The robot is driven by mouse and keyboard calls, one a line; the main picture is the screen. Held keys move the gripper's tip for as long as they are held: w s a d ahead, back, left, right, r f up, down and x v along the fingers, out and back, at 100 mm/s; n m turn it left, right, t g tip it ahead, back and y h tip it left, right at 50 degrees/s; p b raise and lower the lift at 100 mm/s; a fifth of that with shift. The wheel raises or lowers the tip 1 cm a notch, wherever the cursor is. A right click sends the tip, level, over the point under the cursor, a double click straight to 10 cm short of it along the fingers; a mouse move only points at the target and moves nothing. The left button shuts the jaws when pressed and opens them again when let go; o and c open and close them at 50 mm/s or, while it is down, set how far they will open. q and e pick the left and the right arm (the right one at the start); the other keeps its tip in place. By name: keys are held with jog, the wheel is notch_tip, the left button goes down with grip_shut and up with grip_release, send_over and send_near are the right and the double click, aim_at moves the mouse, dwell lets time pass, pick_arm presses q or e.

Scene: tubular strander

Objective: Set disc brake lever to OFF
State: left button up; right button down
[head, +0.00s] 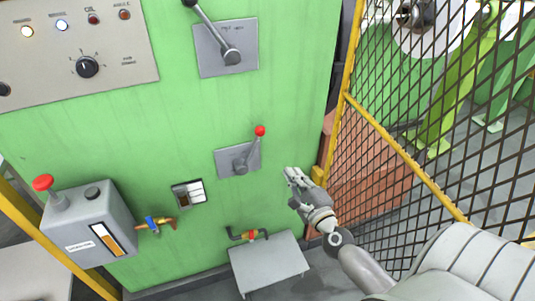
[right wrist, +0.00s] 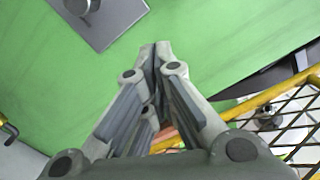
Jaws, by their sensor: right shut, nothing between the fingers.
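A lever with a red ball knob (head: 260,131) sits on a grey plate (head: 226,161) in the middle of the green panel; its arm tilts up and to the right. A larger lever (head: 213,33) on a grey plate (head: 239,27) is above it, its arm pointing up-left. I cannot read which is the disc brake lever. My right gripper (head: 293,174) is shut and empty, to the right of and below the red-knobbed lever, apart from it. In the right wrist view its fingers (right wrist: 155,50) meet, with part of a grey plate (right wrist: 105,20) at upper left. My left gripper is not visible.
A yellow-framed mesh fence (head: 405,130) stands close on the right of my right arm. A grey box with a red button (head: 90,225), small valves (head: 247,235) and a grey step (head: 270,264) are lower down. The green panel around the levers is clear.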

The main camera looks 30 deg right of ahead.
jog(key=shift+w, duration=0.15)
jog(key=w+a+r+p, duration=0.1)
jog(key=w+p, duration=0.2)
jog(key=w, duration=0.8)
jog(key=shift+a+r, duration=0.2)
jog(key=shift+r, duration=0.15)
jog(key=shift+w, duration=0.1)
jog(key=shift+r+p, duration=0.1)
jog(key=shift+p, duration=0.2)
jog(key=shift+a+r+n+p, duration=0.2)
jog(key=shift+a+n+p, duration=0.05)
jog(key=shift+n+p, duration=0.2)
